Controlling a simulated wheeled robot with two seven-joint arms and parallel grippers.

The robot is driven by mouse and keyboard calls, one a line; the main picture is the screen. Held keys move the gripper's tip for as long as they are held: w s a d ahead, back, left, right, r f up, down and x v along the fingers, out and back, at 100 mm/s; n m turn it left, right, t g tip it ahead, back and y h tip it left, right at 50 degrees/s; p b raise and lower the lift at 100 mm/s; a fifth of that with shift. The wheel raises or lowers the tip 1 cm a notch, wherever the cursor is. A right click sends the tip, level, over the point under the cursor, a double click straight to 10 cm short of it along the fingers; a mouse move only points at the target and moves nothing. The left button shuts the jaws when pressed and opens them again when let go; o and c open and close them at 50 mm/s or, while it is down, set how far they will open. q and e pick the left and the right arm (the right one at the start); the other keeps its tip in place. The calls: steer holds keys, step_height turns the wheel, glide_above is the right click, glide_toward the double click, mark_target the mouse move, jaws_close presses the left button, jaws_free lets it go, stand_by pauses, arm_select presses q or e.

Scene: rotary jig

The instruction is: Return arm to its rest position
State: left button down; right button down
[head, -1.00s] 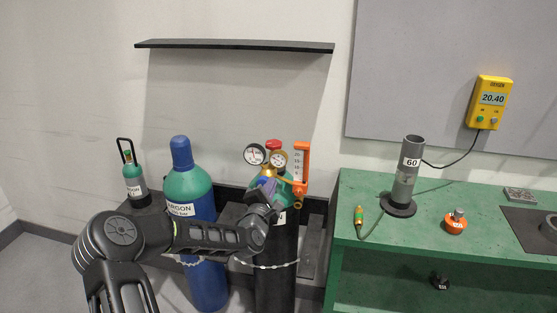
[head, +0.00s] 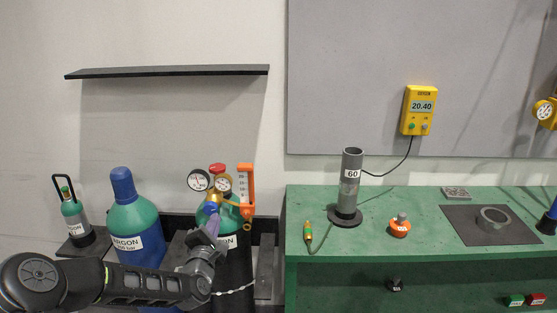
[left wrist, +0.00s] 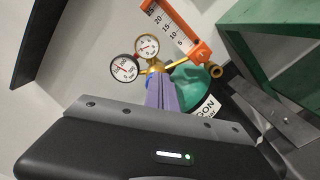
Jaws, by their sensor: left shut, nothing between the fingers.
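My left arm comes in from the lower left in the head view. Its gripper (head: 212,226) is shut and empty, with purple fingers just below and in front of the regulator (head: 213,184) on the right-hand cylinder (head: 232,262). In the left wrist view the shut fingers (left wrist: 160,90) point at the brass regulator, with its two round gauges (left wrist: 125,68) and orange flow scale (left wrist: 180,34). The fingers overlap the regulator's lower part there, so I cannot tell whether they touch it. My right gripper is not in view.
A blue argon cylinder (head: 136,222) and a small cylinder (head: 73,215) stand left, below a black wall shelf (head: 170,71). The green bench (head: 300,208) at right carries a grey tube (head: 350,185), orange weight (head: 399,226) and ring (head: 493,218). A yellow meter (head: 419,110) hangs above.

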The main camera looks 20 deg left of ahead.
arm_select(q)
steer(key=s+d+f+m+g+h, duration=0.45)
steer(key=d+f+m, duration=0.35)
steer(key=f, duration=0.4)
steer(key=s+d+f+m+g+h, duration=0.3)
steer(key=s+d+f+m, duration=0.25)
steer(key=d+f, duration=0.45)
steer(key=s+d+f+m+g+h, duration=0.1)
steer(key=s+d+f+m+g, duration=0.3)
steer(key=s+d, duration=0.5)
steer(key=s+d+f+m+g+h, duration=0.1)
steer(key=s+d+f+m+g, duration=0.4)
steer(key=s+d, duration=0.5)
steer(key=shift+s+d+f+m, duration=0.3)
steer(key=shift+s+f+m, duration=1.25)
steer(key=shift+s, duration=1.5)
steer(key=shift+r+h, duration=0.2)
steer(key=shift+h, duration=0.05)
